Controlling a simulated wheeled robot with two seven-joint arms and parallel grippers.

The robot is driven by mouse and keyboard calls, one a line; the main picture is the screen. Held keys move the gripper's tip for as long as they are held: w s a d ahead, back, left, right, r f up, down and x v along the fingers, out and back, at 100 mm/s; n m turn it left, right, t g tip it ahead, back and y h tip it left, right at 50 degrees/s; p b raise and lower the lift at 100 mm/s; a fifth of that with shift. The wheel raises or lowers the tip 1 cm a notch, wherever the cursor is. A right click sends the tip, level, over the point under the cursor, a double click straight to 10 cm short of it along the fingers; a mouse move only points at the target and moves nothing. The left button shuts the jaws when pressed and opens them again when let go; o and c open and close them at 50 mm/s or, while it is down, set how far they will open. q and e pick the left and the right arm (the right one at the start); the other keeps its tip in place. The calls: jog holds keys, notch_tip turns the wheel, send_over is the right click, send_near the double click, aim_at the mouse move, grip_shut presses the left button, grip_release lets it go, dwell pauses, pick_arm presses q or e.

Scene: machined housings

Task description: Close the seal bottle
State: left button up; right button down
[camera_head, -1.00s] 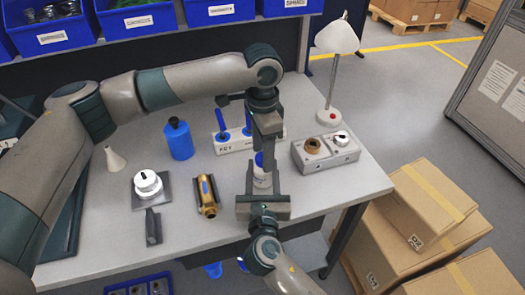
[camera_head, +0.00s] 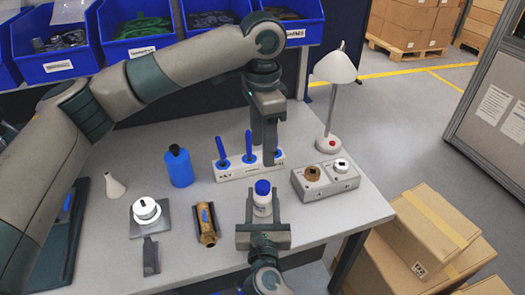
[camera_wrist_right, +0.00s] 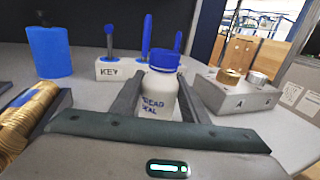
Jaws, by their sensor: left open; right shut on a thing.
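The seal bottle (camera_head: 263,206) is small, white and upright, with dark lettering that shows in the right wrist view (camera_wrist_right: 159,97). Its blue cap (camera_head: 262,187) sits upright on the bottle's top; it also shows in the right wrist view (camera_wrist_right: 164,60). How tightly the cap is turned cannot be seen. My right gripper (camera_head: 263,213) is shut on the bottle's body from the near side, one finger on each side. My left gripper (camera_head: 265,159) is open and points down behind the bottle, apart from the cap, in front of part of the key stand.
A white key stand (camera_head: 232,171) with blue-handled tools stands behind the bottle. A grey block with knobs (camera_head: 330,184) and a lamp (camera_head: 328,142) are to the right. A brass cylinder (camera_head: 207,224), a blue bottle (camera_head: 179,167) and a white round part (camera_head: 146,211) are to the left.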

jog(key=c, duration=0.9)
grip_release()
jog(key=shift+c, duration=0.2)
jog(key=shift+s, duration=0.1)
jog(key=s+b, duration=0.2)
jog(key=s, duration=1.5)
jog(key=shift+b, duration=0.4)
jog(key=shift+s, duration=0.15)
